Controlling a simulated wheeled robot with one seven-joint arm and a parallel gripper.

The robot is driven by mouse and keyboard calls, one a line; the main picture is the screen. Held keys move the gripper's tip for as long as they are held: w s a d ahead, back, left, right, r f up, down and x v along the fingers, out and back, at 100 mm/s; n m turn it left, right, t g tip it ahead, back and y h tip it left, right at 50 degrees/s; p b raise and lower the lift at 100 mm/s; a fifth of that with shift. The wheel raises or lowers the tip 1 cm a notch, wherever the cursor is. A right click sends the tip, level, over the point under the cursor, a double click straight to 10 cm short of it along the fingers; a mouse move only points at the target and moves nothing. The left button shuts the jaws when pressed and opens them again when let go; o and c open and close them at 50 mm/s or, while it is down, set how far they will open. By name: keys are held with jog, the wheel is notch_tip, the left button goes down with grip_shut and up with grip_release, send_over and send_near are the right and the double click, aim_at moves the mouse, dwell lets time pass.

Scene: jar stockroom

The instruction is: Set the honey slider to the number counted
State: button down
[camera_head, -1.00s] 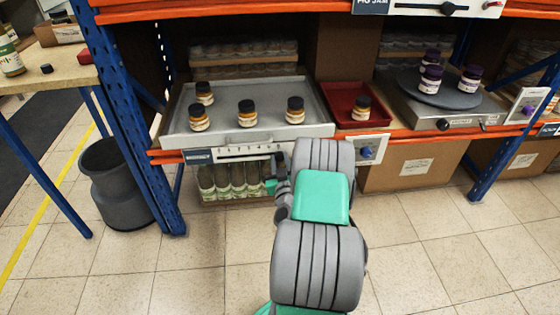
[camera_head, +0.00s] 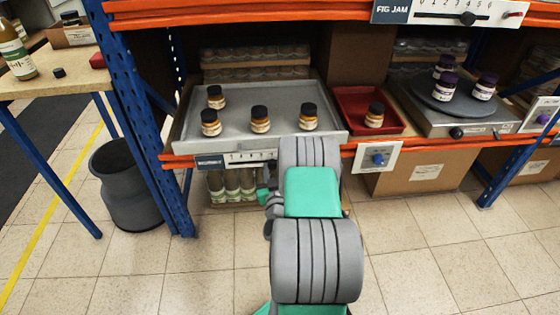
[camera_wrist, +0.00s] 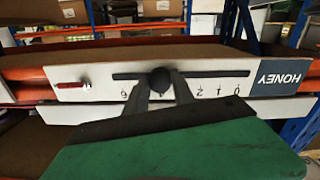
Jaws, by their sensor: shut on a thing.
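The honey slider panel (camera_wrist: 220,80) fills the wrist view upside down, a white strip with a dark slot and a blue HONEY label (camera_wrist: 284,77). Its round dark knob (camera_wrist: 160,78) sits between the fingers of my gripper (camera_wrist: 161,86), which is shut on it. The knob stands by about the 4, whose digit shows partly between the fingers; some digits are hidden. In the head view the panel (camera_head: 240,160) is under the grey tray (camera_head: 325,122), its right part hidden by my arm. Several dark-lidded amber jars (camera_head: 260,119) stand apart on that tray.
A red tray (camera_head: 392,122) holds one similar jar (camera_head: 375,115). Purple-lidded jars (camera_head: 446,86) stand on a round turntable (camera_head: 462,103) at right. A panel with a blue knob (camera_head: 378,158) is beside my arm. A blue rack post (camera_head: 140,120) and grey bin (camera_head: 122,185) are at left.

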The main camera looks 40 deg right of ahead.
jog(key=shift+a, duration=0.15)
jog(key=c, duration=1.1)
grip_release()
jog(key=shift+o, duration=0.2)
jog(key=b+v, duration=0.2)
jog(key=v, duration=0.5)
jog(key=shift+s+a, duration=0.2)
jog(key=shift+s, duration=0.1)
